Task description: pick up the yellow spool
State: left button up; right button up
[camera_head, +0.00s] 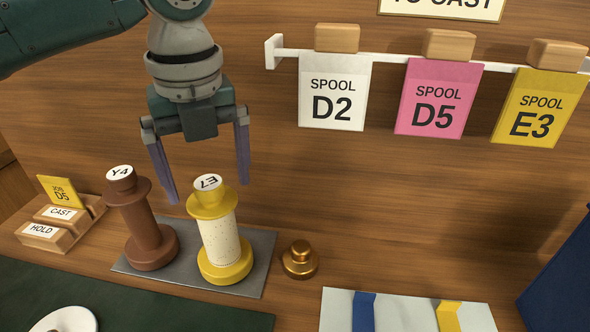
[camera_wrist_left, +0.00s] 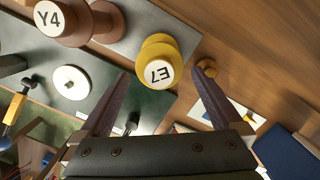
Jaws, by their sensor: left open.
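The yellow spool (camera_head: 221,240) has a cream middle and a white E7 label on top. It stands upright on a grey metal plate (camera_head: 252,281). In the left wrist view the yellow spool (camera_wrist_left: 160,60) shows beyond and between the fingertips. My left gripper (camera_head: 208,190) is open and empty, pointing down above and behind the spool. Its fingers (camera_wrist_left: 172,88) are apart and do not appear to grip anything. The right gripper is not in view.
A brown spool (camera_head: 142,228) labelled Y4 stands close left on the same plate. A brass knob (camera_head: 299,261) sits to the right. SPOOL cards D2 (camera_head: 333,95), D5 (camera_head: 438,100) and E3 (camera_head: 540,108) hang behind. Wooden HOLD and CAST blocks (camera_head: 50,228) stand at left.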

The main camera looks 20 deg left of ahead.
aim_at(218, 227)
pick_arm(q)
jog(key=f, duration=0.3)
jog(key=shift+w+a+f, duration=0.15)
jog(key=shift+a+f, duration=0.1)
jog(key=shift+f, duration=0.05)
jog(key=shift+c, duration=0.2)
grip_shut()
dwell(0.4)
